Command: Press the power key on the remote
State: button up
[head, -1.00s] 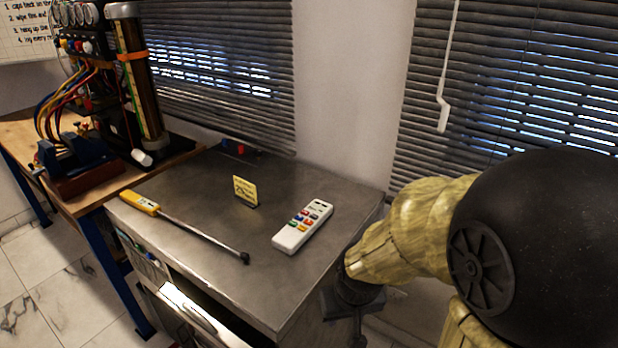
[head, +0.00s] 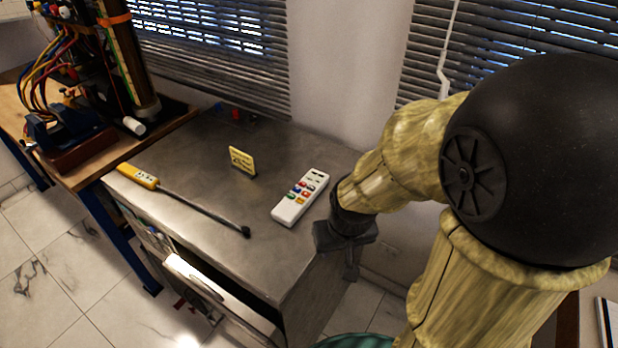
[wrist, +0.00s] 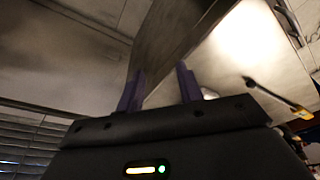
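The remote (head: 300,198) is white with several coloured keys and lies on the grey cabinet top, near its right edge. I cannot tell which key is the power key at this size. My gripper (head: 352,270) points down just off the cabinet's right edge, to the right of the remote and apart from it. In the wrist view its two purple fingers (wrist: 159,88) stand apart with nothing between them. A small pale patch by the right finger may be part of the remote, but I cannot tell.
A drawer (head: 195,275) in front stands open. A wooden bench with a gauge rig and cables is at the left. Blinds hang behind.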

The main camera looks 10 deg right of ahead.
dwell(0.4)
grip_shut()
dwell(1.6)
